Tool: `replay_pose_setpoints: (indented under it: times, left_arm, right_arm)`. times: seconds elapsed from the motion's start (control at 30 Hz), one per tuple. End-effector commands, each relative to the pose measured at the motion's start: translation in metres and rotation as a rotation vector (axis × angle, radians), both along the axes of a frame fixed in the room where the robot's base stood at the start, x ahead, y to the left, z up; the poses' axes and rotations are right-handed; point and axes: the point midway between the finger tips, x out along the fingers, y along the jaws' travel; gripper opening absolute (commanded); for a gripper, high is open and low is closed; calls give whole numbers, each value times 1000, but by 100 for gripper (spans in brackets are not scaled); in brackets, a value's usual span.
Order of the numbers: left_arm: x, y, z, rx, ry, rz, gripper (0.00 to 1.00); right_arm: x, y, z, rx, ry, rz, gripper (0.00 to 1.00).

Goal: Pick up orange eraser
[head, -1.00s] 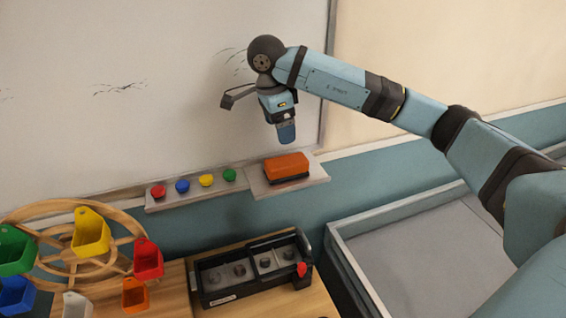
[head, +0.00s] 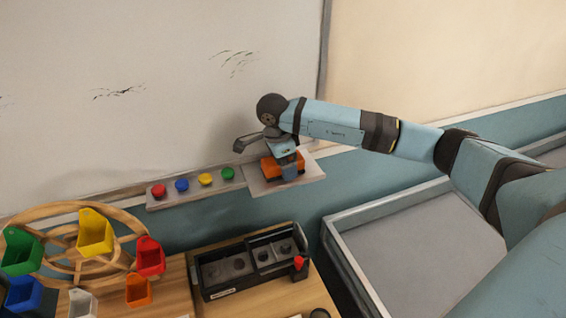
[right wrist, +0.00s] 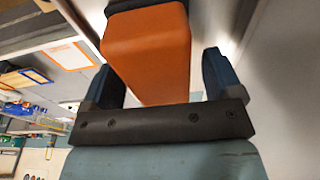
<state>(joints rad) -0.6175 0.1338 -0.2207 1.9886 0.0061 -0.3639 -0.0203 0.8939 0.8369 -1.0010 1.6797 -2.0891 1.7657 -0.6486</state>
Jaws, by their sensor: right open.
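The orange eraser (head: 270,167) with a dark underside lies on a small pale ledge (head: 311,171) at the foot of the whiteboard. My right gripper (head: 288,170) is lowered over the eraser and hides part of it in the head view. In the right wrist view the orange eraser (right wrist: 150,55) reaches between the two blue fingers of my right gripper (right wrist: 163,80). The gripper is open, with a gap visible beside the eraser. My left gripper is not in view.
A tray with red, blue, yellow and green round pieces (head: 193,200) adjoins the ledge on the left. Below stand a wooden wheel with coloured bins (head: 60,224) and a black box (head: 250,290). A grey bin (head: 400,240) is at the right. The whiteboard (head: 150,80) rises behind.

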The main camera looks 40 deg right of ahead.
Motion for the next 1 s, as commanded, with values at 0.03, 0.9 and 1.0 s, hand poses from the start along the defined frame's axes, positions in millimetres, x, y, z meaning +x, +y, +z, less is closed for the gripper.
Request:
replay_pose_setpoints:
  times: [0.03, 0.9, 1.0]
  left_arm:
    - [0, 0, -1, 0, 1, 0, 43]
    - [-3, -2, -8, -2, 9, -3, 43]
    - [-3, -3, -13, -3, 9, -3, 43]
  right_arm:
    - [0, 0, 0, 0, -1, 0, 85]
    - [1, 0, 21, 0, -4, 0, 37]
    - [2, 0, 41, -1, -7, 0, 37]
